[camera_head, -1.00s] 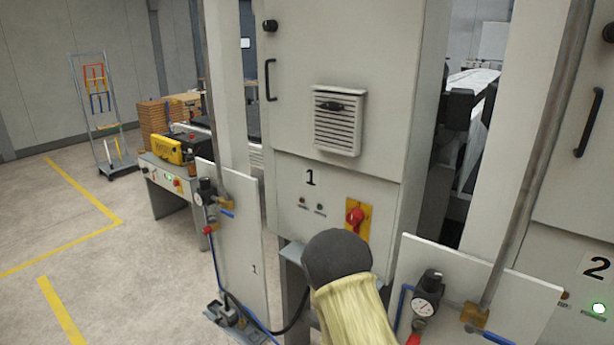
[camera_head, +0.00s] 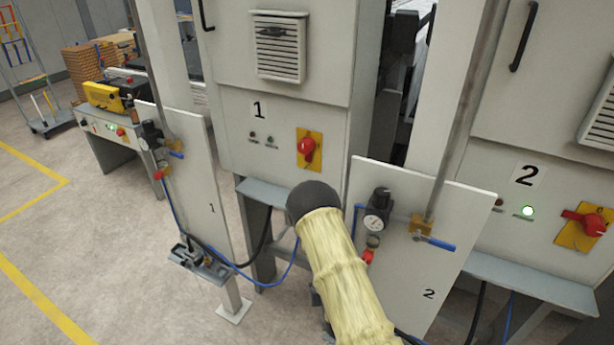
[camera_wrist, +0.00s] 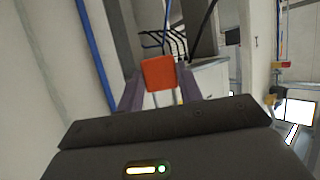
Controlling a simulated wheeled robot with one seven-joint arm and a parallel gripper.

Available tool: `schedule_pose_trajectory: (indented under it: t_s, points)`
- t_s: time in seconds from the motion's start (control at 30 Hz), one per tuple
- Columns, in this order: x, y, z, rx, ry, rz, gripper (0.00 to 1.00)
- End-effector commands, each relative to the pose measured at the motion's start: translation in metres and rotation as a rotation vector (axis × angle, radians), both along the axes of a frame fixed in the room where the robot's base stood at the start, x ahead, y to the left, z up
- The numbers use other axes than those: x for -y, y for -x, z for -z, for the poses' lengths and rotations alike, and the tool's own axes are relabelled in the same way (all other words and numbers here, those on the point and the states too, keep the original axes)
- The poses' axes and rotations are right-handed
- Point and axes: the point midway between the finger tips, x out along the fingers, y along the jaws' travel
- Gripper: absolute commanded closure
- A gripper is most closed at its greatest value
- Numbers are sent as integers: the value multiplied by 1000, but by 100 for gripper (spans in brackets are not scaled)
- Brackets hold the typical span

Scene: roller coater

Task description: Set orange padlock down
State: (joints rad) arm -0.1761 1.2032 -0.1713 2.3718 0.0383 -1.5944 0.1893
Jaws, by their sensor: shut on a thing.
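The orange padlock (camera_wrist: 159,73) is between the two fingers of my gripper (camera_wrist: 160,88) in the wrist view. My gripper is shut on it and holds it in the air. Only its flat orange body shows clearly, with thin metal, maybe its shackle, below it in the picture. In the head view my arm in its yellow cover hides the gripper and the padlock. The arm reaches forward between panel 1 (camera_head: 190,185) and panel 2 (camera_head: 405,270).
Cabinet 1 has a red switch (camera_head: 307,148) on a yellow plate. A grey ledge (camera_head: 275,193) runs below cabinet 1. Blue hoses and a gauge (camera_head: 374,222) are near my arm. Open floor (camera_head: 110,230) lies left.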

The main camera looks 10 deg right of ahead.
Motion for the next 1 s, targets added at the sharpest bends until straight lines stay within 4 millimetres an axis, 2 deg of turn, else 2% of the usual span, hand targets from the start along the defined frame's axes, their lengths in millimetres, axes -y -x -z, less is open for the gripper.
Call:
schedule_pose_trajectory:
  t_s: [0.3, 0.43, 0.57, 1.0]
  points:
    - [2, 36, 73, -8, 1, 0, 90]
    - [2, 50, 93, -4, 0, 4, 90]
    - [2, 55, 100, 0, -1, 6, 90]
    - [2, 55, 100, 1, 0, 7, 90]
